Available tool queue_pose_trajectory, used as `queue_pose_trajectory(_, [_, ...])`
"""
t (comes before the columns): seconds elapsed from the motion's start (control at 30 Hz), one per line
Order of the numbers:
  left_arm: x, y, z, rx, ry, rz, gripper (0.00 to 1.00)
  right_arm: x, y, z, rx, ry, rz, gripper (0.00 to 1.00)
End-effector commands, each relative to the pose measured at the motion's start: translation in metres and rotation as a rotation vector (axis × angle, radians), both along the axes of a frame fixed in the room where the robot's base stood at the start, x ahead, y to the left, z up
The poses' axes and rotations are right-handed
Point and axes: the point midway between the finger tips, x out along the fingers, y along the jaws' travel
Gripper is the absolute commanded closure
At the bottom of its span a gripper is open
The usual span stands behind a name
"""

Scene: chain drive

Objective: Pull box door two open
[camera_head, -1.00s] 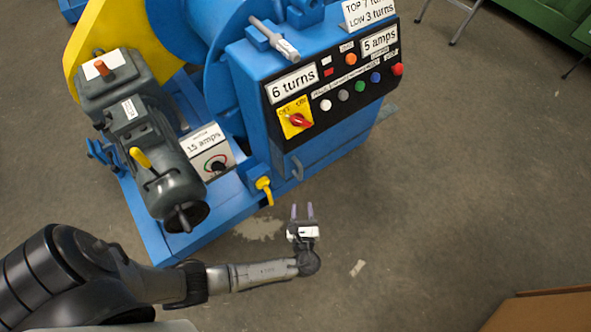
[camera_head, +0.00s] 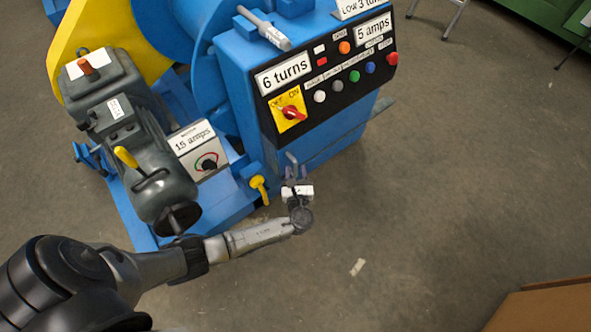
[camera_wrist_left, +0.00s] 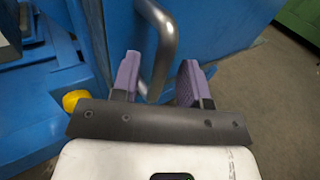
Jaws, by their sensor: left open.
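The blue box (camera_head: 238,92) stands under the sloped control panel. A bent grey metal handle (camera_wrist_left: 166,42) is fixed to its front in the left wrist view. The same handle shows small in the head view (camera_head: 292,161). My left gripper (camera_head: 297,174) is open at the handle. In the left wrist view the handle's lower part lies between the two purple fingers of my left gripper (camera_wrist_left: 160,72), with room on either side. Neither finger seems to touch it. The outline of door two is not clear. My right gripper is not in view.
A dark grey motor (camera_head: 145,165) and a "15 amps" box (camera_head: 200,150) stand on the blue base to the left. A yellow lever (camera_head: 259,188) is close left of my gripper. The concrete floor to the right (camera_head: 450,170) is clear. A brown box edge (camera_head: 545,310) shows bottom right.

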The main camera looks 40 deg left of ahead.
Motion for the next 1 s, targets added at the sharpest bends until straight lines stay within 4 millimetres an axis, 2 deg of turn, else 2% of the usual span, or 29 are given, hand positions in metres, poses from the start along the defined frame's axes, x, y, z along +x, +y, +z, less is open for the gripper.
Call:
queue_pose_trajectory(0.2, [0.0099,0.0099,-0.0003,-0.001,-0.001,-0.001,0.59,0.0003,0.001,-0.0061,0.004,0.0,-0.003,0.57])
queue_pose_trajectory(0.57, [0.0113,0.0114,0.0004,-0.001,-0.001,-0.001,0.59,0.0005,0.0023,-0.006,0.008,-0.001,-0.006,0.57])
queue_pose_trajectory(1.0, [0.0111,0.0113,0.0002,-0.001,-0.001,0.0,1.0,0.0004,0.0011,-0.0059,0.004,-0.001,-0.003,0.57])
